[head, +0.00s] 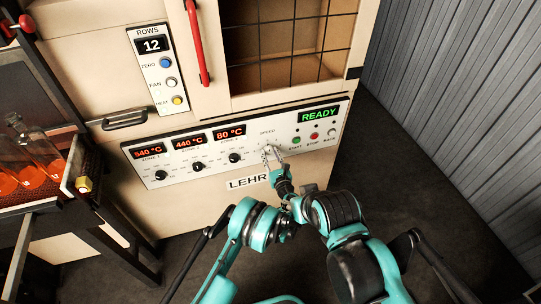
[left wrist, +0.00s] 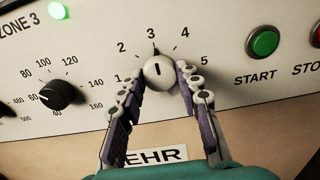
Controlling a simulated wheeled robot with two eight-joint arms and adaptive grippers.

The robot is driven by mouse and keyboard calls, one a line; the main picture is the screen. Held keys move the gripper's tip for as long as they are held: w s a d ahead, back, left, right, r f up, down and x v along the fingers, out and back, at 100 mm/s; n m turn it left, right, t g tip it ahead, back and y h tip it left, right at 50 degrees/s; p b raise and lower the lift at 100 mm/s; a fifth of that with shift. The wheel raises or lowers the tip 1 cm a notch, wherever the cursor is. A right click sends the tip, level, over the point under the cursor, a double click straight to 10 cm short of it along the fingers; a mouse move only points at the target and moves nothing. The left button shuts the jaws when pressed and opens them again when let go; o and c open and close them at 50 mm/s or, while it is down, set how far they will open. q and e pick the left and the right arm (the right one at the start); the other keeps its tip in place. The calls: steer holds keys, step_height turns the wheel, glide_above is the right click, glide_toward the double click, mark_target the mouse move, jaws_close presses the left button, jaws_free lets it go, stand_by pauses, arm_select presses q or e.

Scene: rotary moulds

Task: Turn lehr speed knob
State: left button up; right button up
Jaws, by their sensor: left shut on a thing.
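The speed knob (left wrist: 159,73) is a pale round dial with a dark pointer line, set in a scale marked 1 to 5. Its line points nearly straight up, close to the 3. My left gripper (left wrist: 160,76) has one finger on each side of the knob and is shut on it. In the head view the left gripper (head: 272,157) is at the panel below the SPEED label and mostly covers the knob. My right gripper does not show.
The white lehr panel (head: 206,150) has several black zone knobs on the left, with red displays above. Green START (head: 296,140) and red STOP (head: 314,136) buttons are close on the right. A READY display (head: 319,115) is lit green. Glass bottles (head: 35,150) stand far left.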

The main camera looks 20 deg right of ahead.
arm_select(q)
steer(key=o, duration=1.2)
steer(key=shift+r, duration=0.1)
steer(key=shift+c, duration=0.2)
